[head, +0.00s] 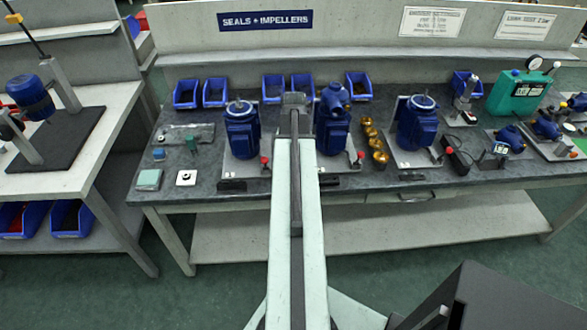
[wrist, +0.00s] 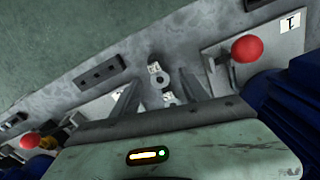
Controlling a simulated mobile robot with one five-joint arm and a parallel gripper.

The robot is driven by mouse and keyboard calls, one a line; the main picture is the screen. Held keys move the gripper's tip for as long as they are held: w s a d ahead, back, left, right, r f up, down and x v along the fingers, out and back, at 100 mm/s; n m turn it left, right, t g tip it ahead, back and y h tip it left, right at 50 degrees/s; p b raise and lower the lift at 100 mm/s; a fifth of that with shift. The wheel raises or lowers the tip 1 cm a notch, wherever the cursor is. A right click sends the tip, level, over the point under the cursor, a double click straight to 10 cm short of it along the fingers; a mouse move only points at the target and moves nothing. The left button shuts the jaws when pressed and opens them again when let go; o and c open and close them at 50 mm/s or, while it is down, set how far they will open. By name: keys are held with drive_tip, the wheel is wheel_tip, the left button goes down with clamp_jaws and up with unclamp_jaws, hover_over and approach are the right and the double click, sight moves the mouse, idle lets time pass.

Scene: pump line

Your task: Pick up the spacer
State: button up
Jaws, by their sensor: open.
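In the wrist view my gripper (wrist: 160,82) is open, its two grey fingers spread and pointing at the grey bench top. A small grey metal piece with a hole and a white tag (wrist: 158,76) lies between the fingers, apart from both; it looks like the spacer, but I cannot be sure. A second small tagged piece (wrist: 169,98) shows closer to my gripper's body, partly hidden. In the head view my arm covers this spot, and the spacer cannot be made out there.
A dark bar with holes (wrist: 100,72) lies left of the fingers. A red knob (wrist: 245,49) on a plate stands at right, beside a blue pump (wrist: 295,88). In the head view, pumps (head: 242,130) (head: 416,124) flank my arm, and brass parts (head: 372,142) stand on the bench.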

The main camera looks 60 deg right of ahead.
drive_tip(key=shift+f, duration=0.1)
clamp_jaws()
idle(0.3)
